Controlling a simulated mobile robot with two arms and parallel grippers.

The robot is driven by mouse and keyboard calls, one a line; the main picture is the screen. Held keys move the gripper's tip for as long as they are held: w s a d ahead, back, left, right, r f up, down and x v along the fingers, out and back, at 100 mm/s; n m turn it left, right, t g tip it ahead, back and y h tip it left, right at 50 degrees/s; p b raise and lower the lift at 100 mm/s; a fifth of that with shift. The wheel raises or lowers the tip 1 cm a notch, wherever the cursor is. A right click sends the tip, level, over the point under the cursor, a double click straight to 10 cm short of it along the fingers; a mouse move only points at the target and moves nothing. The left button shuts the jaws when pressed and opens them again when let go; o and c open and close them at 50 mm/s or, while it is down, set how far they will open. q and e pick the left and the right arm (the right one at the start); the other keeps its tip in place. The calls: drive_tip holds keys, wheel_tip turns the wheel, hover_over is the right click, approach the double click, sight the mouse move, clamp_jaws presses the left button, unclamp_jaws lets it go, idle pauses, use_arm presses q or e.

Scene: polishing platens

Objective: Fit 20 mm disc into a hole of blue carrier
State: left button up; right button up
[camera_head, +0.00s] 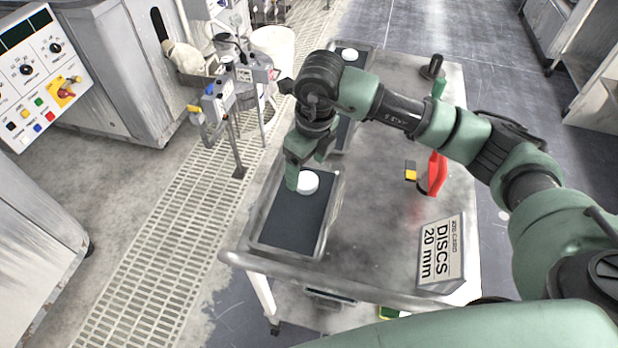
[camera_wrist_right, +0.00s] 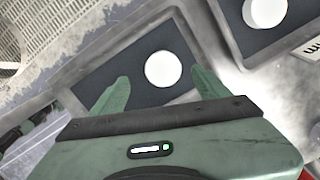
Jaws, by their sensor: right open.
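A white round disc (camera_head: 308,183) lies on the dark mat of the near tray (camera_head: 262,243) on the cart. My right gripper (camera_head: 302,176) is just above this disc, pointing down, its fingers apart and empty. In the right wrist view the disc (camera_wrist_right: 163,69) shows between the two open fingertips (camera_wrist_right: 160,78), with dark mat around it. I cannot tell whether the fingers touch it. A second white disc (camera_head: 349,54) lies in another tray farther back. No blue carrier is in view. My left gripper is not in view.
A card reading "DISCS 20 mm" (camera_head: 441,250) stands at the cart's (camera_head: 375,262) near right. A red item (camera_head: 434,174) and a small black-and-yellow item (camera_head: 410,170) are right of the trays. Machines and a slatted floor strip (camera_head: 165,235) lie left.

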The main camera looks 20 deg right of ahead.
sight(306, 180)
drive_tip(key=f, duration=0.1)
drive_tip(key=f+p, duration=0.1)
drive_tip(key=shift+w+d+f, duration=0.15)
drive_tip(key=shift+w+f, duration=0.05)
drive_tip(key=shift+f, duration=0.1)
drive_tip(key=shift+w+f, duration=0.1)
drive_tip(key=shift+f, duration=0.9)
drive_tip(key=c, duration=1.5)
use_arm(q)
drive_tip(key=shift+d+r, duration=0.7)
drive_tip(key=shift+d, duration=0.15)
use_arm(e)
drive_tip(key=shift+c, duration=0.3)
